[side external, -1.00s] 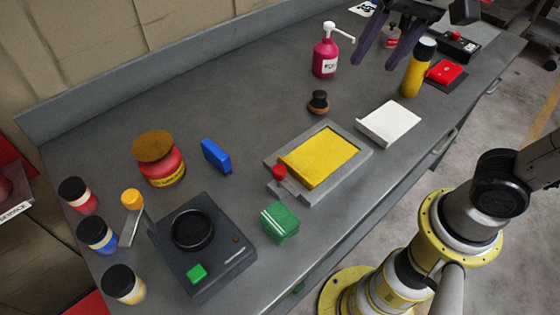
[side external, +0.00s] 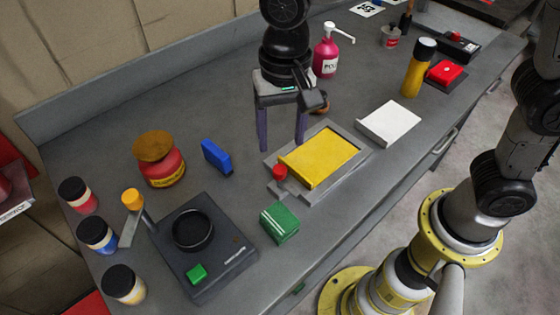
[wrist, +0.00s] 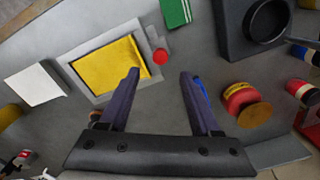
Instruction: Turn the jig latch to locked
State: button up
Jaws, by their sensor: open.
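The jig is a grey frame (side external: 357,152) around a yellow plate (side external: 325,156), lying flat on the bench. The latch shows as a red round knob (side external: 280,172) at the jig's near left corner; its lever is too small to make out. In the wrist view the knob (wrist: 161,56) is just beyond the fingertips, beside the yellow plate (wrist: 110,66). My gripper (side external: 281,146) is open and empty, fingers pointing down, behind and above the knob. In the wrist view the gripper (wrist: 160,73) has a wide gap between its fingers.
A green block (side external: 280,222) is in front of the jig, and a blue block (side external: 216,156) is to its left. A white tray (side external: 390,123) is to its right. A dark box (side external: 215,255) stands at the front left.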

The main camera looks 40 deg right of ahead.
aim_at(280, 169)
notch_tip(280, 169, down, 8)
jog(key=shift+a+r, duration=0.1)
dwell(0.4)
grip_shut()
